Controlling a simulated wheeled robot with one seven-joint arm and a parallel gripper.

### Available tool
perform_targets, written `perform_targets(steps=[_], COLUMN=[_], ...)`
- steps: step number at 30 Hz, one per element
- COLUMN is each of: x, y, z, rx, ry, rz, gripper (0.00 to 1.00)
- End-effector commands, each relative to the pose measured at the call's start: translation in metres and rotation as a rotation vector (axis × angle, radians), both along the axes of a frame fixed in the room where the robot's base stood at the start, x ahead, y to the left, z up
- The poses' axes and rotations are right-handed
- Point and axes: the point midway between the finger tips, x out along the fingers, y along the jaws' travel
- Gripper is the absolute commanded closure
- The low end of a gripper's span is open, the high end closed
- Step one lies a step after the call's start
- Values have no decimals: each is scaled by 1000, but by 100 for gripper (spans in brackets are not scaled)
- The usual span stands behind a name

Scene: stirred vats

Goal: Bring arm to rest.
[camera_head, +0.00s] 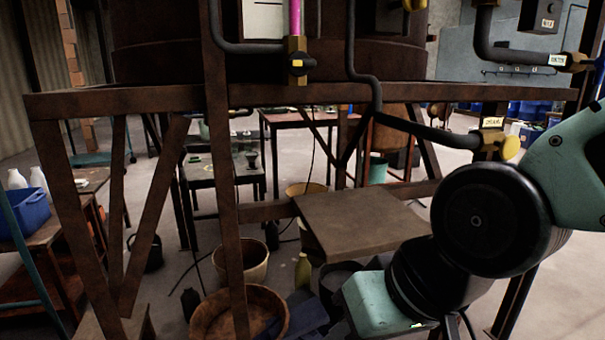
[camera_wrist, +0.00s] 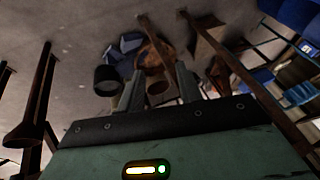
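My arm comes in from the right edge of the head view, with teal links and black round joints, bent downward. Its lower end, a teal block, is low in the picture in front of the rusty stand. The fingers are not clearly visible in the head view. In the wrist view my gripper (camera_wrist: 161,82) shows two grey-green fingers standing apart with a gap between them. Nothing is held between them; floor items show beyond. The teal hand body with a lit indicator fills the bottom of that view.
A rusty steel frame (camera_head: 130,100) carries a large vat with pipes and valves (camera_head: 297,64). A brown flat slab (camera_head: 360,225) lies close to my arm. A wooden bowl (camera_head: 240,312) and a tan bucket (camera_head: 247,262) stand on the floor. A blue crate (camera_head: 28,212) sits at left.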

Motion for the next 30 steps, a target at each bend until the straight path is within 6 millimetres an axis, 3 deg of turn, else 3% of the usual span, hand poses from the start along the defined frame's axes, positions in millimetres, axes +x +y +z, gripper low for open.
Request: perform_targets(steps=[3, 7, 9, 17, 24, 30], x=[-30, -59, -60, -59, -59, -59], y=[-38, -81, -83, -82, -81, -81], z=[-31, -51, -29, 28, 102, 151], rx=[-192, -377, -388, -382, -380, -380], ry=[97, 204, 207, 206, 205, 205], rz=[166, 337, 351, 344, 341, 340], gripper=[65, 65, 65, 65, 65, 65])
